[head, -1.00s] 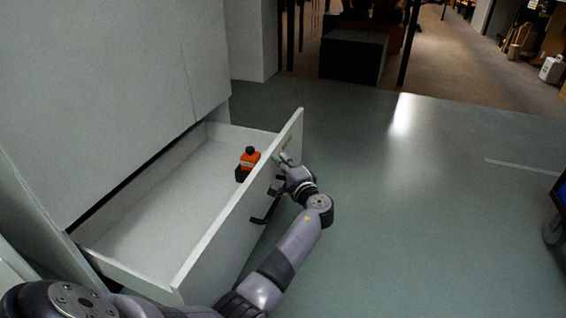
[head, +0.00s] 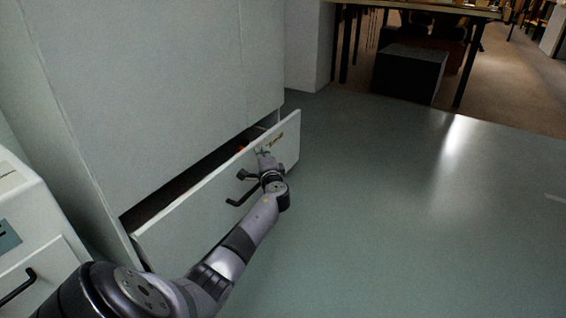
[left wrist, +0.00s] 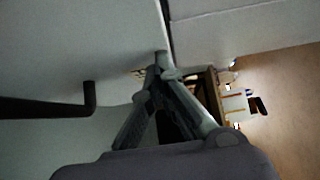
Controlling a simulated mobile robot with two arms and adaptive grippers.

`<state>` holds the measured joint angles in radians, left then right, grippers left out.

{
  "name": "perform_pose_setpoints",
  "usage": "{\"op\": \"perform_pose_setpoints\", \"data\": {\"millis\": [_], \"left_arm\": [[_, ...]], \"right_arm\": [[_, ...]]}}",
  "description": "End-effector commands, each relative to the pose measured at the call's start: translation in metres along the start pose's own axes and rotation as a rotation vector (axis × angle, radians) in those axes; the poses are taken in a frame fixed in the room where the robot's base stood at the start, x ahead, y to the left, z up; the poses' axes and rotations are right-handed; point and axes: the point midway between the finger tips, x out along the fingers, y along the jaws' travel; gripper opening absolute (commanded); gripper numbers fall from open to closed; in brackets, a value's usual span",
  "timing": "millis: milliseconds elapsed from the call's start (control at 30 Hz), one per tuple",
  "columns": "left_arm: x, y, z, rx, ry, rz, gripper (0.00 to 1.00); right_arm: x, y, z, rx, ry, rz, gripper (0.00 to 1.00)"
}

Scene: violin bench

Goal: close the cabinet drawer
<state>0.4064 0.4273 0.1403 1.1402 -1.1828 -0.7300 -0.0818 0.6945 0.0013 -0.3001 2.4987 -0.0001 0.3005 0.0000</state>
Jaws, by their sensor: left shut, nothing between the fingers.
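The white cabinet drawer (head: 205,212) stands slightly open in the head view, with a narrow dark gap above its front. A dark handle (head: 243,194) is on its front; it also shows in the left wrist view (left wrist: 90,95). A bit of an orange thing (head: 243,145) shows inside the drawer, mostly hidden. My left gripper (head: 264,154) is shut and empty, at the upper right part of the drawer front, right of the handle. In the left wrist view its fingertips (left wrist: 160,66) meet close to the drawer front. My right gripper is not in view.
The tall white cabinet (head: 160,90) rises above the drawer. Another white unit (head: 30,230) with a dark handle stands at the left. Grey floor (head: 400,220) is clear to the right. A table and a dark box (head: 410,75) stand at the back.

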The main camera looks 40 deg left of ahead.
Motion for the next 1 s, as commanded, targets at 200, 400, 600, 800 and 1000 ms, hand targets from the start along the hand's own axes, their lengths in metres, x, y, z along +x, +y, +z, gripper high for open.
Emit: {"op": "perform_pose_setpoints", "data": {"millis": [200, 400, 600, 800, 1000], "left_arm": [[0.035, 0.002, 0.036, 0.001, -0.006, -0.002, 0.0], [0.053, 0.002, 0.054, 0.0, -0.004, 0.0, 0.0], [0.061, 0.001, 0.062, 0.0, -0.003, 0.001, 0.0], [0.063, 0.0, 0.064, -0.001, -0.003, 0.001, 0.0], [0.063, 0.0, 0.065, -0.001, -0.006, 0.0, 0.0]], "right_arm": [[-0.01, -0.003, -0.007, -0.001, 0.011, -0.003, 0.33], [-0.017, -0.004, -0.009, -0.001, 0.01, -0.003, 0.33], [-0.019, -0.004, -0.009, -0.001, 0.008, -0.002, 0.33], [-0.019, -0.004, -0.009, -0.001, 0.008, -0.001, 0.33], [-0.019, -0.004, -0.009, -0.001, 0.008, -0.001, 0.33]]}}
